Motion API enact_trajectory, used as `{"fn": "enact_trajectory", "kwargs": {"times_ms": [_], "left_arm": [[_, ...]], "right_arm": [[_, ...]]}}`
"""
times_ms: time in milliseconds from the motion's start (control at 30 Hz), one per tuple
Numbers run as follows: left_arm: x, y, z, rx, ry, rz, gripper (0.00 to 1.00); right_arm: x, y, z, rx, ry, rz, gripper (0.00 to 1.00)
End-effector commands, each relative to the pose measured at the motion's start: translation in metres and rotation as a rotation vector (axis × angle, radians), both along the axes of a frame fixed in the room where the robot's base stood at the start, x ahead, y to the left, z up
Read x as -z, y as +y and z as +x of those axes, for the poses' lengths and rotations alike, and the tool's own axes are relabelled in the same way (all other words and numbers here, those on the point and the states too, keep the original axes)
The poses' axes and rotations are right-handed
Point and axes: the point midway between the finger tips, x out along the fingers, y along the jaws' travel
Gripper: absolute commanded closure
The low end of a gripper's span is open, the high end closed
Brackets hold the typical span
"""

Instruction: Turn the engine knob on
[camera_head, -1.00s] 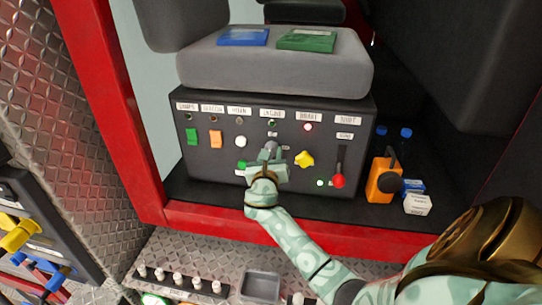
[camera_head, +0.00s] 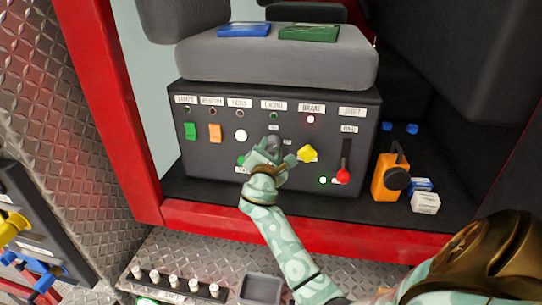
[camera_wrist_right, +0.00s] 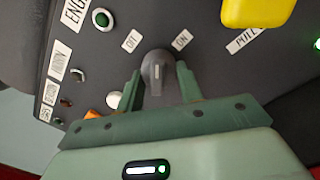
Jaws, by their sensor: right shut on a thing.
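The dark grey engine knob (camera_head: 274,142) sits on the black control panel (camera_head: 225,175), below the ENGINE label (camera_head: 273,104). The wrist view shows the knob (camera_wrist_right: 157,72) between the OFF label (camera_wrist_right: 131,40) and the ON label (camera_wrist_right: 181,40). Which label it points to is hard to tell. My right gripper (camera_head: 270,148) is at the knob, its green fingers (camera_wrist_right: 158,84) on either side and shut on it. The round engine lamp (camera_wrist_right: 102,18) looks dark green. My left gripper is not in view.
A yellow knob (camera_head: 307,153) is close to the right of my gripper. A red-tipped lever (camera_head: 343,176) is farther right. A white button (camera_head: 240,136), orange switch (camera_head: 215,133) and green switch (camera_head: 191,131) are on the left. An orange canister (camera_head: 386,181) stands beside the panel.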

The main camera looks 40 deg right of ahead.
Motion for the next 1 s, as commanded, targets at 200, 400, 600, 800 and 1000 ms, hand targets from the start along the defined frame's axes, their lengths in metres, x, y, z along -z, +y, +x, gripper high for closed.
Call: {"fn": "enact_trajectory", "kwargs": {"times_ms": [200,400,600,800,1000], "left_arm": [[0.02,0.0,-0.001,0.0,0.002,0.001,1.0],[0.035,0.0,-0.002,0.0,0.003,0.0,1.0],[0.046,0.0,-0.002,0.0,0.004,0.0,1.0],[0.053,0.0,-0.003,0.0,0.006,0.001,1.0],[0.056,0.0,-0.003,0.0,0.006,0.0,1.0]], "right_arm": [[0.004,0.001,0.001,0.0,-0.159,0.13,0.87],[0.004,0.002,0.001,0.001,-0.297,0.241,0.87],[0.003,0.002,0.001,0.002,-0.409,0.332,0.87],[0.002,0.002,0.002,0.002,-0.486,0.393,0.87],[0.001,0.002,0.002,0.003,-0.525,0.426,0.87]]}}
